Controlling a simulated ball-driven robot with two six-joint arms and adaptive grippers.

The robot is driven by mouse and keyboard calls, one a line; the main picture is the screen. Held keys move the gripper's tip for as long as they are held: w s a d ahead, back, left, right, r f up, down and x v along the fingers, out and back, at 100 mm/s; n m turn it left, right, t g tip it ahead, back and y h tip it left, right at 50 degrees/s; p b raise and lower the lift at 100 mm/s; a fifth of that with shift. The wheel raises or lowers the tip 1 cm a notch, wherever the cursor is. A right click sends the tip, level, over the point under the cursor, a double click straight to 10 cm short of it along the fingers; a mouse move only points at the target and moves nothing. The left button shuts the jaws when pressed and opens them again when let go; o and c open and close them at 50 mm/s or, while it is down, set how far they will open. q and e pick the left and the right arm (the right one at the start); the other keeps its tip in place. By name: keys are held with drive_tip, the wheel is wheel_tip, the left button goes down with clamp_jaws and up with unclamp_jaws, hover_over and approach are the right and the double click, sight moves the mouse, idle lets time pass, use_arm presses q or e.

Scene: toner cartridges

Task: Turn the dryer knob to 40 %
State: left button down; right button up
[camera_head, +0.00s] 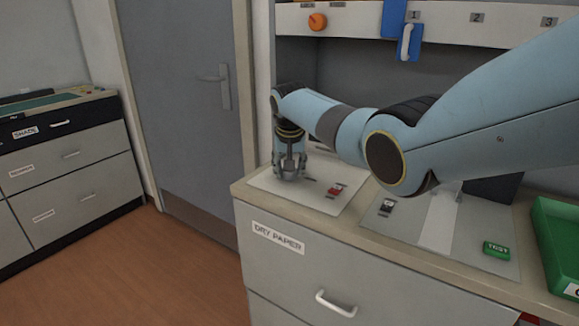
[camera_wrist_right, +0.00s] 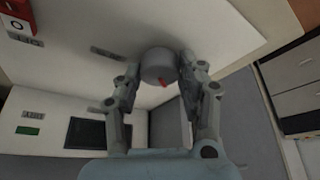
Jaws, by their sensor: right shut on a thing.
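The dryer knob (camera_wrist_right: 158,64) is a round grey knob with a red mark on its edge, seen in the right wrist view. It is mounted on a pale panel, which shows in the head view (camera_head: 314,202) on the counter above the drawer marked "DRY PAPER". My right gripper (camera_head: 289,175) points down over the panel's left part and hides the knob in the head view. In the right wrist view its two fingers (camera_wrist_right: 160,72) are on either side of the knob, shut on it. The scale reading cannot be made out. My left gripper is not in view.
A red switch (camera_head: 336,190) is on the panel close right of my gripper. Farther right are a green "TEST" button (camera_head: 496,251) and a green tray (camera_head: 549,238). An orange knob (camera_head: 317,21) and a blue hanging piece (camera_head: 394,20) are above. My right arm spans the counter.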

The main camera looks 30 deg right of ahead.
drive_tip(key=shift+w+m, duration=0.1)
drive_tip(key=shift+m, duration=0.8)
drive_tip(key=m+g+h+b, duration=0.1)
drive_tip(key=m+b, duration=0.1)
drive_tip(key=shift+a+f+m, duration=0.1)
drive_tip(key=shift+f+m, duration=0.05)
drive_tip(key=shift+m, duration=0.15)
drive_tip(key=m+g+b, duration=0.1)
drive_tip(key=m+b, duration=0.2)
drive_tip(key=b, duration=0.1)
drive_tip(key=shift+m+g+h+b, duration=0.3)
drive_tip(key=shift+m+h+b, duration=0.05)
drive_tip(key=shift+m+h, duration=0.05)
drive_tip(key=shift+m+g+b, duration=0.3)
drive_tip(key=shift+m+b, duration=0.5)
drive_tip(key=shift+b, duration=0.25)
drive_tip(key=shift+w+r, duration=0.1)
drive_tip(key=shift+r, duration=0.1)
drive_tip(key=o, duration=1.1)
drive_tip(key=shift+o, duration=0.2)
drive_tip(key=v, duration=1.2)
